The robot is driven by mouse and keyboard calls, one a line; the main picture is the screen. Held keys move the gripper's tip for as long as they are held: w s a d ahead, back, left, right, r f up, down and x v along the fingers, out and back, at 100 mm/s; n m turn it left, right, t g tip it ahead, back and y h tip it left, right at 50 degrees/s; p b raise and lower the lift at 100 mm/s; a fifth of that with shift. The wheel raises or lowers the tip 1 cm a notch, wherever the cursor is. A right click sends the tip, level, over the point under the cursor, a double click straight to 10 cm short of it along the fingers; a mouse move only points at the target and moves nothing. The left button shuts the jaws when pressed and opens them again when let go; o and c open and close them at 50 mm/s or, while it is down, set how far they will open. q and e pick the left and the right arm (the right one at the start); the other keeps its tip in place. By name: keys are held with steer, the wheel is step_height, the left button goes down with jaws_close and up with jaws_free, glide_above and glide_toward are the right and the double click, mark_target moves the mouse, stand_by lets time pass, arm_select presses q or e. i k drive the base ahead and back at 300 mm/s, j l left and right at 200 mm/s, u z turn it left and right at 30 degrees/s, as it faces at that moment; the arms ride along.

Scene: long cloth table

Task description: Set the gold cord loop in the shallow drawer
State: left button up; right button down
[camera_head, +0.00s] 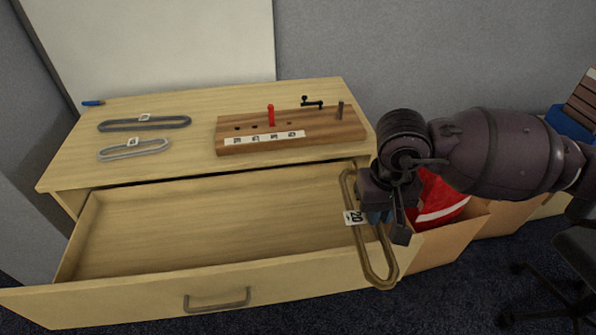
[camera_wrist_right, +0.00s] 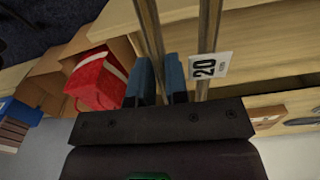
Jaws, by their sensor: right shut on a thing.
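The gold cord loop (camera_head: 379,264) is a long narrow ring with a white tag marked 20. My right gripper (camera_head: 385,215) is shut on one side of the loop, over the right end of the open drawer. In the right wrist view the blue fingertips (camera_wrist_right: 160,82) close on one strand of the loop (camera_wrist_right: 207,35), with the tag beside them. The shallow drawer (camera_head: 200,220) is pulled out from the cabinet and its visible floor is empty. The loop hangs across the drawer's right part and front edge in the picture; its height above them is unclear. My left gripper is not in view.
On the cabinet top (camera_head: 195,175) lie a dark grey loop (camera_head: 145,125) and a light grey loop (camera_head: 133,155), both tagged. A wooden block (camera_head: 290,137) with pegs and labels stands at the right. A cardboard box (camera_head: 450,240) with a red item is right of the drawer.

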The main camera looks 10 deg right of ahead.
mark_target(237, 246)
steer(key=i+j+u, duration=0.1)
steer(key=j, duration=0.3)
steer(key=i+j+u, duration=0.1)
steer(key=j, duration=0.25)
steer(key=i+j+u, duration=0.15)
steer(key=j, duration=0.25)
steer(key=j+u, duration=0.1)
steer(key=j, duration=0.25)
steer(key=i, duration=0.05)
